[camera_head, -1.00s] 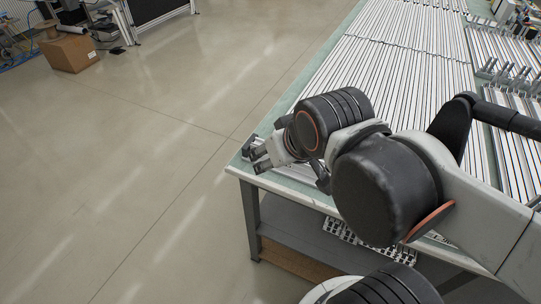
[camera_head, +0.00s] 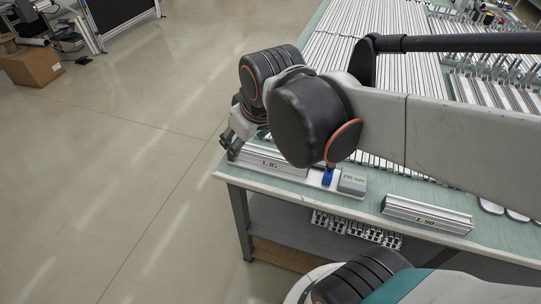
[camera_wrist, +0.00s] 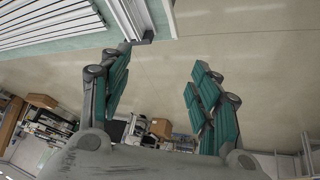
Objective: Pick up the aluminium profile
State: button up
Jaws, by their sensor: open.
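A short silver aluminium profile (camera_head: 273,166) marked "L.85" lies near the table's front left corner in the head view. A second short profile (camera_head: 428,214), marked "L.90", lies farther right along the front edge. Many long profiles (camera_head: 372,30) lie side by side behind them. My gripper (camera_head: 229,142) is at the left end of the "L.85" profile, and my arm hides part of the scene behind it. In the wrist view my open gripper (camera_wrist: 158,78) has nothing between its fingers. A silver profile (camera_wrist: 130,15) with a dark end shows above the left finger, outside the gap.
A blue object (camera_head: 327,177) and a grey block (camera_head: 353,182) marked in mm stand right of the "L.85" profile. The green tabletop (camera_head: 375,185) has a bare strip near the front. Floor (camera_head: 120,160) lies open to the left. A cardboard box (camera_head: 33,66) stands far left.

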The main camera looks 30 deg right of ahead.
jog(key=w+d+n+g+p, duration=0.2)
jog(key=w+d+p, duration=0.1)
jog(key=w, duration=0.3)
jog(key=n+g, duration=0.3)
jog(key=g, duration=0.1)
send_over(272, 154)
notch_tip(272, 154, down, 8)
jog(key=f, duration=0.2)
jog(key=f+b, duration=0.1)
jog(key=f, duration=0.5)
jog(key=shift+d+f, duration=0.1)
jog(key=shift+d, duration=0.25)
jog(key=shift+w+a+f+b, duration=0.15)
jog(key=shift+f+b, duration=0.5)
jog(key=shift+f, duration=0.7)
jog(key=shift+s+a+f+b, duration=0.1)
jog(key=shift+f+b, duration=0.5)
jog(key=shift+f, duration=0.7)
jog(key=shift+r, duration=0.1)
jog(key=shift+c, duration=0.6)
jog(key=c, duration=1.2)
